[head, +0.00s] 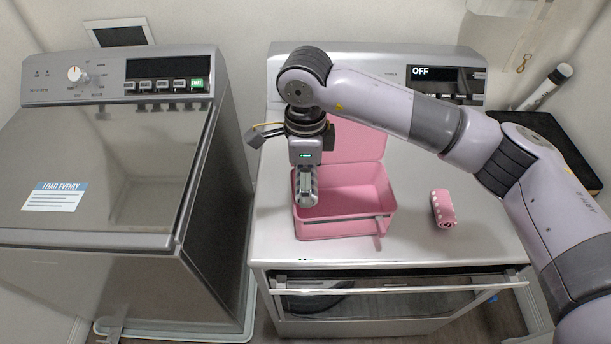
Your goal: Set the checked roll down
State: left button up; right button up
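A small pink roll with whitish marks along its edge (443,208) lies on the white top of the right-hand machine, right of an open pink box (345,222). Its pattern is too small to be sure it is checked. My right gripper (306,198) points down over the left side of the box, apart from this roll. Something grey and whitish shows at its fingers, but I cannot tell whether that is only the fingers or a held roll. My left gripper is not in view.
The pink box's lid (352,140) stands open at the back. A grey topload washer (95,175) with its lid shut is on the left. The machine top (480,220) is clear around the pink roll. A dark tray (560,145) is at the right.

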jog(key=shift+f+b, duration=0.35)
jog(key=o, duration=0.9)
jog(key=shift+r, duration=0.1)
